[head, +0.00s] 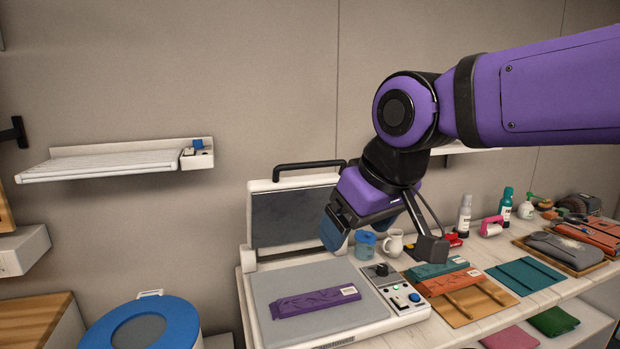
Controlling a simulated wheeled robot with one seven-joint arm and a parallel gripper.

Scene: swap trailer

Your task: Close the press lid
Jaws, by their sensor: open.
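The press (263,301) is a white base with a grey pad, standing on the counter. Its lid (293,218) is raised nearly upright behind the base, with a dark inner plate. A black bar handle (308,164) runs along the lid's top edge. A folded purple cloth (314,302) with a white label lies on the pad. My gripper (335,238) is open and points down and left, in front of the lid's right part as seen here. It hides the right side of the lid. I see nothing held in it, and contact with the lid cannot be told.
A control panel (396,290) sits at the press's right. A blue cup (366,244), white pitcher (392,242), folded cloths on boards and bottles (464,214) fill the counter to the right. A white wall rack (115,161) hangs left. A blue-lidded bin (140,327) stands front left.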

